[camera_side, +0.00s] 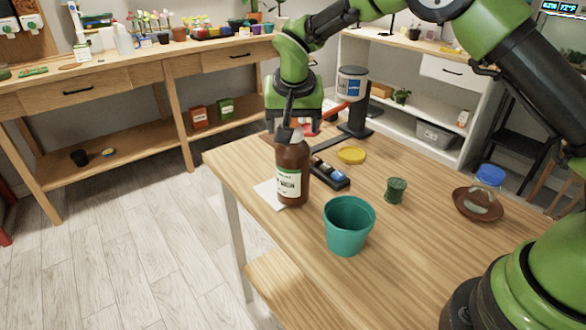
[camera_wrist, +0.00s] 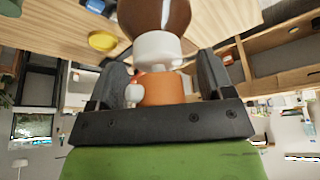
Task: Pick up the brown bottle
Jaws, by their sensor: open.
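The brown bottle (camera_side: 292,172) stands upright on the wooden table, near its left edge, with a cream label on its front. My gripper (camera_side: 288,132) points down over the bottle's top, with its fingers around the white cap. In the wrist view, the bottle's white neck and cap (camera_wrist: 160,48) and its brown shoulder (camera_wrist: 155,15) show between the two dark fingers of my gripper (camera_wrist: 162,72). The fingers are open, with a gap visible on each side of the cap. An orange part (camera_wrist: 162,90) shows at the cap end, close to the palm.
A teal pot (camera_side: 348,226) stands in front, right of the bottle. A dark tray with blue items (camera_side: 330,172), a yellow lid (camera_side: 351,156) and a green spool (camera_side: 396,190) lie nearby. A blue-capped jar (camera_side: 488,181) sits on a brown saucer (camera_side: 465,204). White paper (camera_side: 267,193) is beside the bottle.

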